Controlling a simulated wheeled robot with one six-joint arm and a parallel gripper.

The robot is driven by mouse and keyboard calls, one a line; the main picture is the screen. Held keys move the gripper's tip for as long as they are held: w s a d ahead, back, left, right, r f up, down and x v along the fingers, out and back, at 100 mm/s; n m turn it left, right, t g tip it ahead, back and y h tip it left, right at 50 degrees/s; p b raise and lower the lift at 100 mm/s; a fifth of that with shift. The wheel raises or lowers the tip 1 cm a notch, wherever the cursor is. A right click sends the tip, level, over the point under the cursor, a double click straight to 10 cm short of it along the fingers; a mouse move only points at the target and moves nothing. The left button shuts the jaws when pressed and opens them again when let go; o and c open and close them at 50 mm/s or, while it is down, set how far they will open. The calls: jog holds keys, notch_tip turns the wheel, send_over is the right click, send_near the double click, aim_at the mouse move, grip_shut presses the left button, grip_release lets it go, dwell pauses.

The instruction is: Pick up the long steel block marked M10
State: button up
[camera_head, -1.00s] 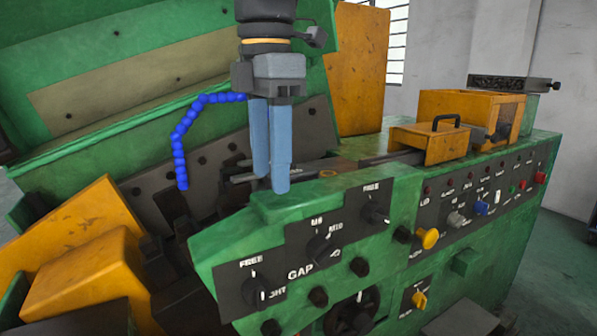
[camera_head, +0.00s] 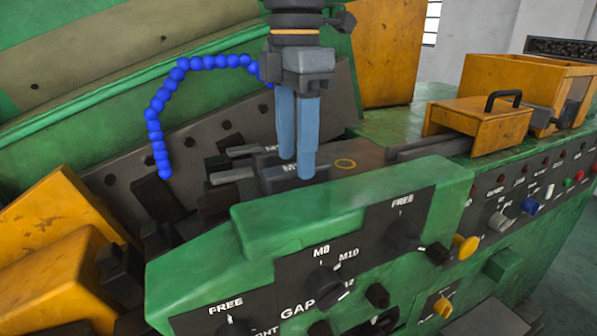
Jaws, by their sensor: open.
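Long dark-grey steel blocks lie behind the green control housing, inside the machine. The nearer block (camera_head: 272,185) has a label beginning with M, partly covered by my gripper's fingers, so I cannot read the rest. A second block (camera_head: 243,154) lies just behind it, also with a label beginning with M that is too small to read fully. My gripper (camera_head: 297,168) points down with its two blue fingers apart and empty. The fingertips overlap the nearer block in the picture; I cannot tell whether they touch it.
The green control housing (camera_head: 345,205) with knobs stands in front of the blocks. A blue beaded hose (camera_head: 155,125) arches at the left. A yellow box with a black handle (camera_head: 480,125) sits at the right. Yellow guards (camera_head: 55,235) fill the left.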

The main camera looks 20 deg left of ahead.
jog(key=shift+d+f+p, duration=0.1)
jog(key=shift+f+p, duration=0.2)
jog(key=shift+f, duration=1.35)
grip_shut()
jog(key=shift+r, duration=0.15)
